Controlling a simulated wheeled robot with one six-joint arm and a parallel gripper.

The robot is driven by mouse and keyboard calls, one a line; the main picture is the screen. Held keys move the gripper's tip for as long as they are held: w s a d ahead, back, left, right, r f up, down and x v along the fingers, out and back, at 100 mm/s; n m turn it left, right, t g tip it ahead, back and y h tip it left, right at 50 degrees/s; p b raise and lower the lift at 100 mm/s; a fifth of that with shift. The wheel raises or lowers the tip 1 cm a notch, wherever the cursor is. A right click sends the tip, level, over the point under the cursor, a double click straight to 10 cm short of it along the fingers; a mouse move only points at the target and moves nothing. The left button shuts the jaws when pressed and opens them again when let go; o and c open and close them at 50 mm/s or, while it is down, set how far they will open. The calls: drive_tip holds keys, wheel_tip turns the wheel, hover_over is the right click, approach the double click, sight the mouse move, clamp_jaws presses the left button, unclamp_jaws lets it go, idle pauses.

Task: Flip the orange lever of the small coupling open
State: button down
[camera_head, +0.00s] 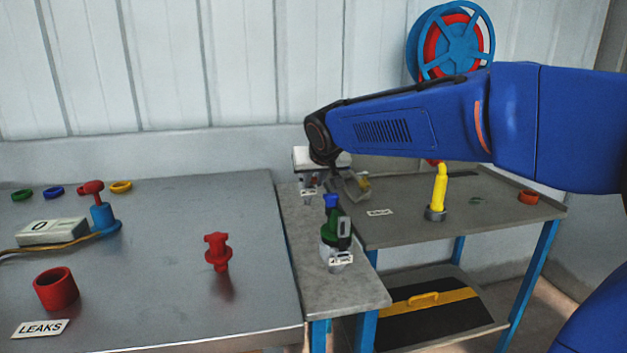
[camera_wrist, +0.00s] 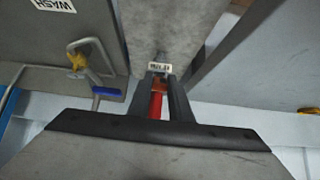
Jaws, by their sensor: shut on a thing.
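My gripper (camera_wrist: 160,78) points down and away in the wrist view, its two dark fingers close together. A small orange piece (camera_wrist: 160,87), which looks like the lever of the small coupling, sits between the fingers. A red cylindrical part (camera_wrist: 156,105) shows below it in the picture, between the fingers. A small label (camera_wrist: 160,66) lies just past the fingertips. In the head view my gripper (camera_head: 308,184) is at the far end of the narrow grey bench, above another small label (camera_head: 308,193). The coupling there is mostly hidden by the gripper, and the lever's angle cannot be told.
A bent metal hook (camera_wrist: 92,47) with a blue-handled part (camera_wrist: 106,91) is close beside the fingers. A yellow upright piece (camera_head: 440,188) stands on the right table.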

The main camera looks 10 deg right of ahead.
drive_tip(key=c, duration=1.6)
unclamp_jaws()
drive_tip(key=shift+f, duration=0.25)
drive_tip(key=shift+r, duration=0.1)
drive_tip(key=shift+s+r, duration=0.25)
drive_tip(key=shift+r, duration=0.15)
drive_tip(key=v, duration=1.6)
drive_tip(key=shift+s+r, duration=0.1)
drive_tip(key=shift+s, duration=0.15)
